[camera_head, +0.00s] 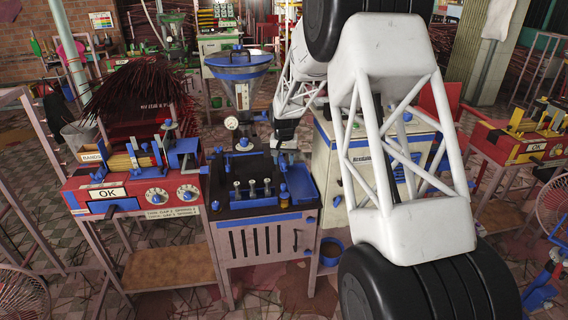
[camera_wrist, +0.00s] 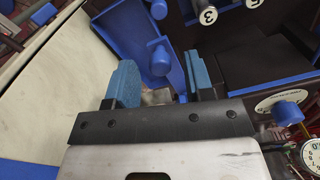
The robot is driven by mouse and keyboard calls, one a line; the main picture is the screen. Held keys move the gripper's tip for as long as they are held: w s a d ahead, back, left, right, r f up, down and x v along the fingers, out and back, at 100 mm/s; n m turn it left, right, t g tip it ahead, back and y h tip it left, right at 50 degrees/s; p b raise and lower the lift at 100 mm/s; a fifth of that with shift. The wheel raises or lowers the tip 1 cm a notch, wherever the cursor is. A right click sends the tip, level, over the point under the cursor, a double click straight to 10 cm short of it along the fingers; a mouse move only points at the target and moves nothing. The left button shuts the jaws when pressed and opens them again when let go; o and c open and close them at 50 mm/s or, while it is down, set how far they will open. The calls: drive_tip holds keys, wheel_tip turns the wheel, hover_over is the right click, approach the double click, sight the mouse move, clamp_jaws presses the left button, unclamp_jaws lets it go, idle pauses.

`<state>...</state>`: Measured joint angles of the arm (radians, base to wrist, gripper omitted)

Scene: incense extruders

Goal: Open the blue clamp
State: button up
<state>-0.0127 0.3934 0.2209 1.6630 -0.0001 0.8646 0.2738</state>
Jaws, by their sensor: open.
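My gripper (camera_head: 284,146) is over the back right part of the dark-topped machine with blue fittings. In the wrist view my gripper (camera_wrist: 162,86) is open, its two blue finger pads apart. A blue part with a round knob (camera_wrist: 159,58) shows beyond and between the pads, apart from them as far as I can tell. It lies by a blue tray (camera_head: 301,184) at the machine's right side. A blue upright lever (camera_head: 284,191) stands at the tray's left edge. I cannot tell for certain which blue part is the clamp.
Several numbered plungers (camera_head: 252,188) stand on the machine top. A hopper (camera_head: 240,75) and a gauge (camera_head: 231,123) rise behind it. A red machine (camera_head: 135,190) stands at left, a cream cabinet (camera_head: 345,170) close at right.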

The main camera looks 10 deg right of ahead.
wheel_tip(320, 180, up, 6)
drive_tip(key=shift+f, duration=0.1)
idle(0.6)
drive_tip(key=shift+s+r, duration=0.25)
drive_tip(key=shift+r, duration=0.05)
drive_tip(key=s+d+r+n+t, duration=0.1)
drive_tip(key=s+r, duration=0.7)
drive_tip(key=s, duration=0.6)
drive_tip(key=s+r, duration=0.7)
drive_tip(key=s, duration=0.6)
drive_tip(key=s+f+n+t, duration=0.1)
drive_tip(key=s, duration=2.9)
drive_tip(key=shift+d+f+n+t, duration=0.2)
drive_tip(key=shift+d+n+t, duration=0.1)
drive_tip(key=shift+n, duration=0.1)
